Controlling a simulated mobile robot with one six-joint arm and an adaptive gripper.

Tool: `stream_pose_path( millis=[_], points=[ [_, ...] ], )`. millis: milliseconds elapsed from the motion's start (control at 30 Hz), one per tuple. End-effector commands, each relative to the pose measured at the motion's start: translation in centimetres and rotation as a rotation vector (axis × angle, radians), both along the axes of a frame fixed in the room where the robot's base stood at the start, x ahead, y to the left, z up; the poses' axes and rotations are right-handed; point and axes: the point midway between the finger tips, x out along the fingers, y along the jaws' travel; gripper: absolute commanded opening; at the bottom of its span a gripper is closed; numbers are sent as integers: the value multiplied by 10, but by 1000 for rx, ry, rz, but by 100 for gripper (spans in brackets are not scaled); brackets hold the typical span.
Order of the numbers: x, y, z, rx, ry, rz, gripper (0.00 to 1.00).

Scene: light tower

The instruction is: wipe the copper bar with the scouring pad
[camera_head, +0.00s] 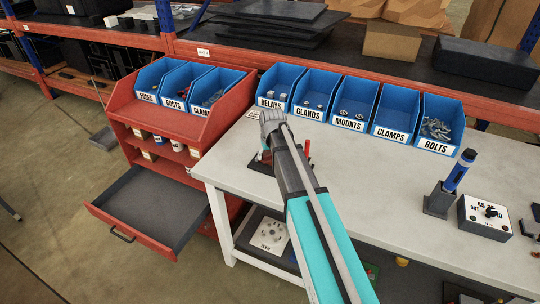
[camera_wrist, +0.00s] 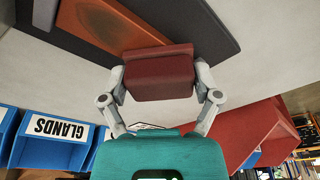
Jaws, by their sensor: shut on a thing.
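My gripper (camera_wrist: 160,90) is shut on a dark red block, the scouring pad (camera_wrist: 159,72), with one grey finger on each side of it. The copper bar (camera_wrist: 95,22) is a flat orange-brown strip on a dark plate, with a darker, duller patch on its face. It lies at the upper left of the wrist view, and the pad overlaps its near end there. I cannot tell whether pad and bar touch. In the head view my gripper (camera_head: 271,126) is over the left end of the white workbench (camera_head: 370,180), and my arm hides most of the bar.
Blue bins line the bench's back edge, including the glands bin (camera_head: 312,98) and bolts bin (camera_head: 437,125). A red cabinet (camera_head: 125,110) with an open drawer (camera_head: 150,210) stands left. A blue-black tool in a holder (camera_head: 440,198) and a switch box (camera_head: 486,217) are right. The middle bench is clear.

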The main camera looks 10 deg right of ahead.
Motion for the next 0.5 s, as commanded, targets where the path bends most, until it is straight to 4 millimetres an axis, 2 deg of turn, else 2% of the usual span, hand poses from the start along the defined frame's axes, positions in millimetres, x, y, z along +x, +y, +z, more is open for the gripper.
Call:
stream_pose_path(
  millis=[33, 500],
  points=[
    [6, 7, 0, 10, -8, 3, 23],
    [22, 29, -1, 11, -8, 4, 24]
  ],
)
